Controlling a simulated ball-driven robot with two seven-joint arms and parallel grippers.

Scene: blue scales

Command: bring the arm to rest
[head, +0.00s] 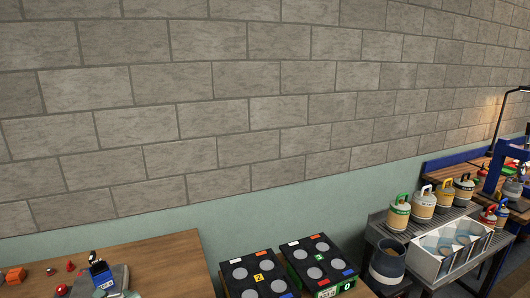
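Neither of my grippers and neither of my arms shows in the head view. The head view is tilted toward a grey block wall (200,105) with a pale green band (120,232) below it. Whether my grippers hold anything is hidden.
A wooden table (165,262) at lower left holds a blue-and-grey device (102,274) and small red and orange pieces. Two black trays (237,283) with grey discs stand in the lower middle. At right, a metal bench holds several handled jugs (424,204) and a white divided bin (425,262).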

